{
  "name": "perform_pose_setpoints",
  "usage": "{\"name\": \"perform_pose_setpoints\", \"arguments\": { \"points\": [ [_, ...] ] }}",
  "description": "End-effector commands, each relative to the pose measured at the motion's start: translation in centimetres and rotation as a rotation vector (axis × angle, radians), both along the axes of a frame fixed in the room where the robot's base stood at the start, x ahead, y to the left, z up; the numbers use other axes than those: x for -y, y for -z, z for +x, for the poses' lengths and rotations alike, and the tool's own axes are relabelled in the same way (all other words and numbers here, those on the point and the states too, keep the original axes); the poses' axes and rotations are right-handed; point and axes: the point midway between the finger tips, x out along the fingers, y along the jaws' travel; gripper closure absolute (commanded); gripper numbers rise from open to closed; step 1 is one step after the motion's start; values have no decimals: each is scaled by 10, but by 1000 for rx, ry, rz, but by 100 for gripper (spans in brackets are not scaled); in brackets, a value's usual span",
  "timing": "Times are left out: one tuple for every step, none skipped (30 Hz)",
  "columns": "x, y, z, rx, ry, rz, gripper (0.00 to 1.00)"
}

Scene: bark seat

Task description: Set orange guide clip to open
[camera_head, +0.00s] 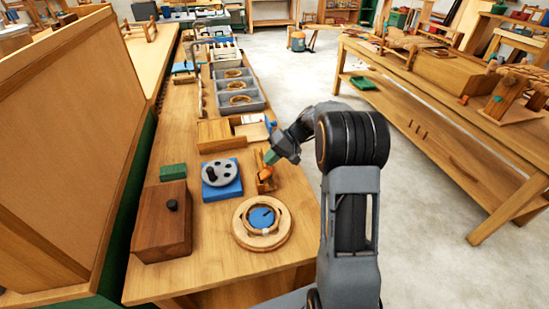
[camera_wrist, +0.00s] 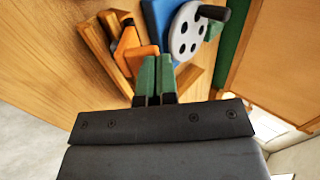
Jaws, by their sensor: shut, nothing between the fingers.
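The orange guide clip (camera_head: 265,171) sits in a small wooden holder on the workbench, in the middle of the head view. In the wrist view the orange clip (camera_wrist: 127,46) shows as two orange pieces, set in the wooden holder (camera_wrist: 97,40). My gripper (camera_head: 269,158) is right over the clip. In the wrist view my gripper (camera_wrist: 156,62) has its green fingertips together, empty, close beside or touching the lower orange piece; contact is unclear. In the head view my fingers partly cover the clip.
A grey disc with a black knob on a blue base (camera_head: 222,190) stands left of the clip. A round wooden piece with a blue centre (camera_head: 261,239) is in front. A wooden box (camera_head: 161,232), a green block (camera_head: 173,171) and a wooden tray (camera_head: 216,134) are nearby.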

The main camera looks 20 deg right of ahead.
Motion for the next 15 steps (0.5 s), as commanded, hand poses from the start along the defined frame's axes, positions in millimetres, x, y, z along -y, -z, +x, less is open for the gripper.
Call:
{"name": "perform_pose_setpoints", "arguments": {
  "points": [
    [-6,-5,0,0,-6,-39,100],
    [-8,-6,0,-3,-5,-66,100],
    [-11,-7,1,-6,-5,-101,100],
    [-14,-8,1,-7,-6,-128,100],
    [-16,-8,1,-10,-5,-154,100],
    [-19,-9,1,-14,-5,-188,100],
    [-21,-9,1,-15,-5,-211,100],
    [-24,-10,1,-17,-5,-236,100],
    [-26,-10,2,-19,-4,-268,100],
    [-28,-10,2,-20,-5,-290,100],
    [-30,-10,2,-22,-4,-312,100],
    [-33,-10,2,-26,-4,-340,100],
    [-35,-10,2,-27,-5,-361,100],
    [-36,-9,3,-28,-3,-379,100],
    [-39,-9,3,-32,-3,-403,100]
  ]
}}
